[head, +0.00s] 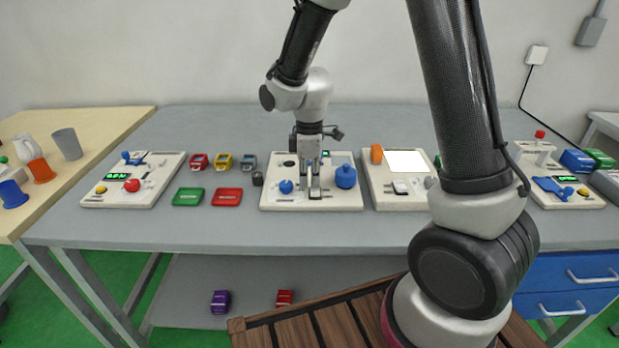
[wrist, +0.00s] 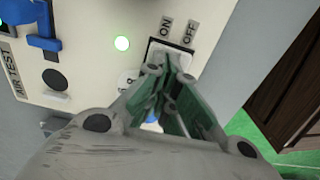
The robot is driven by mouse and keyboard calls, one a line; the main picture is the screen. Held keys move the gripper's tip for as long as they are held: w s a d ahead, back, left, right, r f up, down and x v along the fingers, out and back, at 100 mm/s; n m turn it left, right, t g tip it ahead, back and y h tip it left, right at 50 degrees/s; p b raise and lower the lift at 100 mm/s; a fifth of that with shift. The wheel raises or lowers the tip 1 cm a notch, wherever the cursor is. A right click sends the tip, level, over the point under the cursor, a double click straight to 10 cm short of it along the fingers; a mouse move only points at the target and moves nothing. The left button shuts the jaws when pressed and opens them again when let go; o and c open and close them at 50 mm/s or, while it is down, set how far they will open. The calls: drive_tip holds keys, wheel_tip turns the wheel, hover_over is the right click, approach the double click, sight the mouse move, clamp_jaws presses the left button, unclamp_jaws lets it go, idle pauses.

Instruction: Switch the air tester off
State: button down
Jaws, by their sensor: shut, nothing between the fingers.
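The air tester is a white panel (head: 270,203) in the middle of the grey table. A label reading AIR TEST shows on it in the wrist view (wrist: 14,75). Its rocker switch (wrist: 157,52) is pale in a dark frame, with ON and OFF printed beside it. My gripper (head: 312,194) points down over the panel's front part. In the wrist view its fingertips (wrist: 172,66) are together over the switch and partly hide it. I cannot tell whether they touch it or which way the rocker is tilted.
A blue ball knob (head: 286,186) and a blue bulb (head: 345,176) stand on the panel either side of my gripper. Another white device (head: 405,188) stands close on the right. Green (head: 188,197) and red (head: 227,197) flat cases lie to the left.

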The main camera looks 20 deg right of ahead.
drive_tip(key=shift+r, duration=0.1)
wheel_tip(320, 180, up, 14)
drive_tip(key=w, duration=0.1)
drive_tip(key=shift+w+d, duration=0.3)
drive_tip(key=shift+w, duration=0.1)
idle(0.4)
